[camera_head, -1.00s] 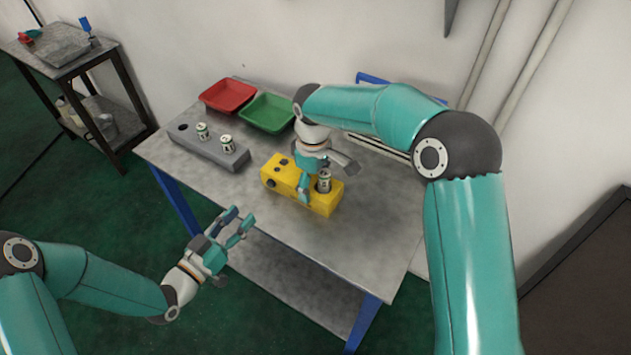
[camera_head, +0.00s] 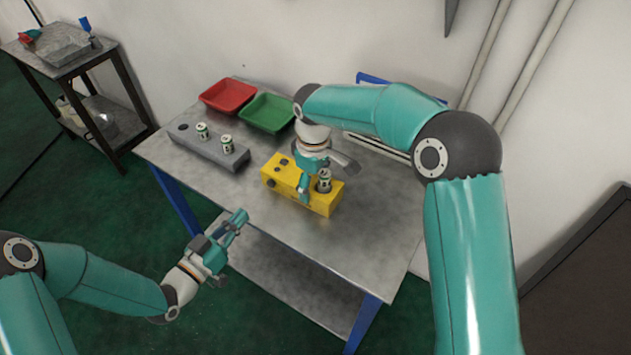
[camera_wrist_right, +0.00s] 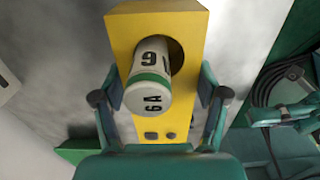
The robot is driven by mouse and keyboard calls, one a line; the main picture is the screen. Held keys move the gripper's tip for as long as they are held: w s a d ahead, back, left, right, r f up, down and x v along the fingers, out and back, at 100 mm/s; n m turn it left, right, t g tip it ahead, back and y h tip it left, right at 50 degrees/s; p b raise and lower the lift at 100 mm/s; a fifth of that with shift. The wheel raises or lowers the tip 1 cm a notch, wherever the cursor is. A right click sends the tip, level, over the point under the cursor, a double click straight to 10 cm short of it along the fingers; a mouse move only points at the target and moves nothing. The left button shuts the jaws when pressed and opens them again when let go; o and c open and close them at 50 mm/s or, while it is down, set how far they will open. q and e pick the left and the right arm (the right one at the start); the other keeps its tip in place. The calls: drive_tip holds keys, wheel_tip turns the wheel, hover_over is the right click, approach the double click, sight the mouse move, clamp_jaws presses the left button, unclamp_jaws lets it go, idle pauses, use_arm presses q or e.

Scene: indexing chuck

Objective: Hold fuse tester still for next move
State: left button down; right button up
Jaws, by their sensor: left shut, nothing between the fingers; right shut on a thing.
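The fuse tester is a yellow block (camera_head: 319,201) on the metal table. A white fuse with a green band and black lettering (camera_head: 325,181) stands in its hole at the right end. My right gripper (camera_head: 312,180) is at the tester from above, shut on its body. In the right wrist view the fingers lie along both sides of the yellow tester (camera_wrist_right: 172,18), with the fuse (camera_wrist_right: 150,82) between them. The far finger is partly hidden in the head view. My left gripper (camera_head: 241,217) is shut and empty, in front of the table's near edge.
A grey block (camera_head: 215,152) with two similar fuses (camera_head: 202,131) stands left of the tester. A red tray (camera_head: 228,96) and a green tray (camera_head: 267,113) are at the back. The table's right front (camera_head: 360,240) is clear. A side table (camera_head: 70,60) stands at far left.

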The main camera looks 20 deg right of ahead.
idle(0.8)
use_arm(q)
drive_tip(key=w+a+f+n+t+y, duration=0.2)
drive_tip(key=w+a+t+y, duration=0.25)
drive_tip(key=a+y, duration=0.6)
drive_tip(key=s+d+r+m+y, duration=0.2)
drive_tip(key=s+d, duration=0.3)
drive_tip(key=d, duration=0.5)
drive_tip(key=shift+s, duration=0.4)
drive_tip(key=shift+d, duration=0.1)
